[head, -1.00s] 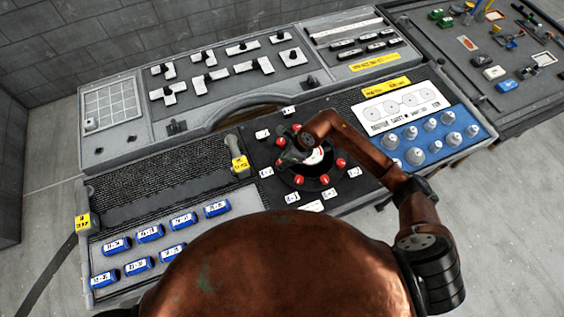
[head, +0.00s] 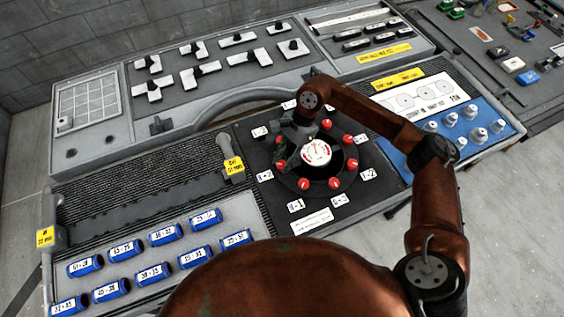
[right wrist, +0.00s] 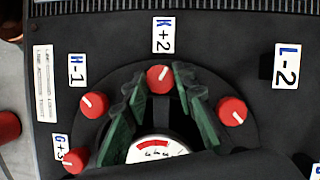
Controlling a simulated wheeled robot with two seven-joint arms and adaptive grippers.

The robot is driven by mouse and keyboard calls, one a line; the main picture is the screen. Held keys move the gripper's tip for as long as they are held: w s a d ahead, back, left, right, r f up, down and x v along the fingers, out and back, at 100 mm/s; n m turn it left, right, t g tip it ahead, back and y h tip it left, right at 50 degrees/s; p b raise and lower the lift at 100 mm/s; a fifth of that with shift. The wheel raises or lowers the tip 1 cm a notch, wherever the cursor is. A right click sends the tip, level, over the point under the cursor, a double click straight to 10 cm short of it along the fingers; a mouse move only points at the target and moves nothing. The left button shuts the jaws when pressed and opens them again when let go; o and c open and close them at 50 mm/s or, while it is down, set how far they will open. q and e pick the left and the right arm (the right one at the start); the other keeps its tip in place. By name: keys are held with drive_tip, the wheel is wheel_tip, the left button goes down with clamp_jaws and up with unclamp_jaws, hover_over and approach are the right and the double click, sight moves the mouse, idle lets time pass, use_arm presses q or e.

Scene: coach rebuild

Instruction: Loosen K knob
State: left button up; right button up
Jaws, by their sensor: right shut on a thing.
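The K knob (right wrist: 160,79) is red with a pale line and sits on a dark round ring below the "K+2" label (right wrist: 163,34) in the right wrist view. My right gripper (right wrist: 160,84) has its green-padded fingers on both sides of this knob, shut on it. In the head view the right gripper (head: 291,134) is over the upper left of the ring (head: 318,187) and hides part of it, so I cannot make out the K knob there. A white round dial gauge (head: 316,152) shows at the ring's middle. My left gripper is not in view.
Other red knobs stand close by on the ring, such as those by "H-1" (right wrist: 94,104) and "L-2" (right wrist: 232,111). Blue labelled cylinders (head: 164,235) lie at lower left. Grey pegs stand on a blue panel (head: 492,150) at right.

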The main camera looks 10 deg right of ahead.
drive_tip(key=n+b, duration=0.1)
drive_tip(key=n+g+b, duration=0.1)
drive_tip(key=n+b, duration=0.1)
drive_tip(key=n+h+b, duration=0.1)
drive_tip(key=b, duration=0.1)
drive_tip(key=shift+w+a+f, duration=0.1)
drive_tip(key=shift+w+f, duration=0.1)
drive_tip(key=shift+f, duration=0.1)
clamp_jaws()
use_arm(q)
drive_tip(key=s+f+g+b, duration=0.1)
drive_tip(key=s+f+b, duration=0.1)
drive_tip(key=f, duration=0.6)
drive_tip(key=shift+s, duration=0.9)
use_arm(e)
drive_tip(key=shift+r+n+g+h, duration=0.3)
drive_tip(key=shift+n+h, duration=0.1)
drive_tip(key=shift+n, duration=0.6)
unclamp_jaws()
drive_tip(key=o, duration=1.1)
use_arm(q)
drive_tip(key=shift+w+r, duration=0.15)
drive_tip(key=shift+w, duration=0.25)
use_arm(e)
drive_tip(key=v, duration=1.2)
